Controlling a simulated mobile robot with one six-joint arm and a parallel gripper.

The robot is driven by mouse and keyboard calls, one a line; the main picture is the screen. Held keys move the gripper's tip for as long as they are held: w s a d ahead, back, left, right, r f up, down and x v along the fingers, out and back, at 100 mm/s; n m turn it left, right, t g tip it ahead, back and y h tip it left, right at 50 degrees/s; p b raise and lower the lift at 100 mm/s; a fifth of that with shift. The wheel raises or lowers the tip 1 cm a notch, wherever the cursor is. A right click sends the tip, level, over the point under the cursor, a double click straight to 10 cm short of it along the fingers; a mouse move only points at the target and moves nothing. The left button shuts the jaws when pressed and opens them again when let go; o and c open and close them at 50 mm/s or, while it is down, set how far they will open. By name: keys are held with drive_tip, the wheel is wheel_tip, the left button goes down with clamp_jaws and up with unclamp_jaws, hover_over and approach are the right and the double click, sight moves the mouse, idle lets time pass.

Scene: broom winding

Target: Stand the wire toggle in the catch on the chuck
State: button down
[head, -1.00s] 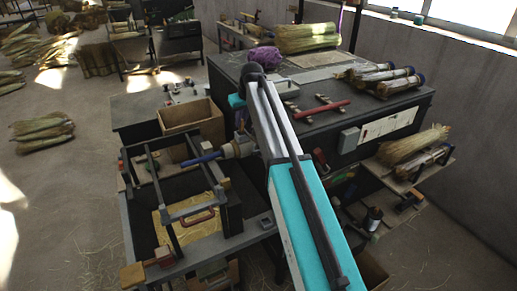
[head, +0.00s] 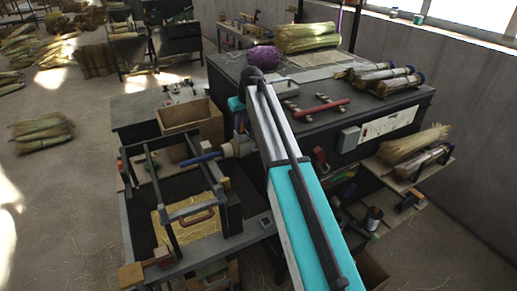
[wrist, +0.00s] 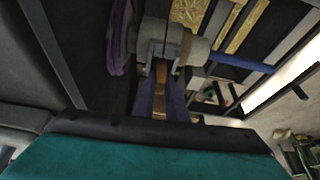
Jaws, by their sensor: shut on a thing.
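The chuck (head: 238,147) is a pale grey round body beside my arm in the head view, with a blue bar (head: 200,158) reaching left from it. In the wrist view the chuck (wrist: 203,51) is close ahead of my gripper (wrist: 162,68), and its blue bar (wrist: 240,62) points right. My gripper's two bluish fingers are shut and close to the chuck, with a narrow tan strip visible between them. The wire toggle is too small to pick out at the fingertips. I cannot make out the catch clearly.
A dark frame (head: 180,212) stands around the work area at left, with a cardboard box (head: 190,120) behind it. A dark bench (head: 375,105) with a red-handled tool (head: 322,108) and broom bundles is at right. A purple thing (wrist: 120,40) hangs left of the chuck.

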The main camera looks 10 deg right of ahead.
drive_tip(key=c, duration=1.7)
unclamp_jaws()
drive_tip(key=shift+r, duration=0.1)
drive_tip(key=shift+b+v, duration=2.4)
drive_tip(key=shift+v, duration=4.4)
